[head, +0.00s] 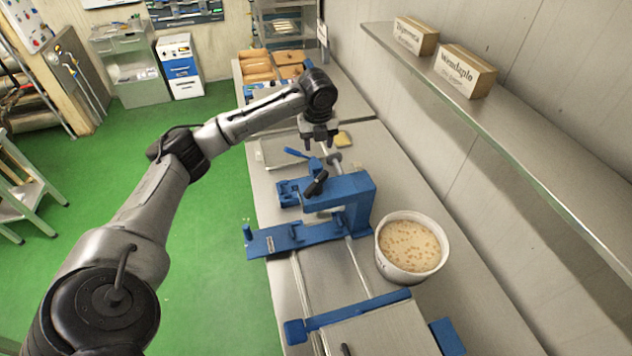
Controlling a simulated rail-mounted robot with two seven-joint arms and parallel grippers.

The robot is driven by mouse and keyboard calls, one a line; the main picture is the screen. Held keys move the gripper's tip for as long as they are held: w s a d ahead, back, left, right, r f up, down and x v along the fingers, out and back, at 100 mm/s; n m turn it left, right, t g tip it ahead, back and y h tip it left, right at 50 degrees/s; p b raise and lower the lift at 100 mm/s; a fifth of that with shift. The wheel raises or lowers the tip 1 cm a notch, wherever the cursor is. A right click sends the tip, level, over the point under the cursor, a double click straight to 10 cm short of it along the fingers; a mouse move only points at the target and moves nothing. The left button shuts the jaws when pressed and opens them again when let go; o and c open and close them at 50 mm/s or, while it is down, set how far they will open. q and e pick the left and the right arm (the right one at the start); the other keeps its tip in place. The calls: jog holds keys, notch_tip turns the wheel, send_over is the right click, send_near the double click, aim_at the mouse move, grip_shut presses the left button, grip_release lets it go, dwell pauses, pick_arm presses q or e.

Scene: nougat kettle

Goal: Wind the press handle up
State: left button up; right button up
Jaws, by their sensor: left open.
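The blue press (352,190) stands on the metal bench, its arched frame across two rails. A short black handle (317,183) shows on the frame's left side, slanting up to the right. My left gripper (320,143) points down above and beyond the press, near a blue lever (295,153) and a round metal part (334,157). It is open and apart from the black handle, with nothing seen in it. Whether it touches the parts beneath it I cannot tell. My right gripper is not in view.
A white tub (412,247) of pale, nut-flecked mass stands right of the press. A blue-ended plate (375,330) lies nearer on the bench (480,310). A wall shelf (520,150) with two labelled wooden blocks runs along the right. Wooden trays (257,66) sit at the far end.

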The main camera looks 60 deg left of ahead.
aim_at(316, 181)
pick_arm(q)
jog(key=f+m, duration=0.3)
jog(key=f, duration=0.1)
jog(key=f+m+p, duration=0.1)
jog(key=f+m, duration=0.1)
jog(key=f, duration=0.2)
jog(key=s+f+m+h, duration=0.1)
jog(key=f+m, duration=0.2)
jog(key=f, duration=0.2)
jog(key=shift+d+m+g+p, duration=0.3)
jog(key=shift+d+g+p, duration=0.1)
jog(key=shift+f, duration=0.7)
jog(key=shift+c, duration=0.2)
grip_shut()
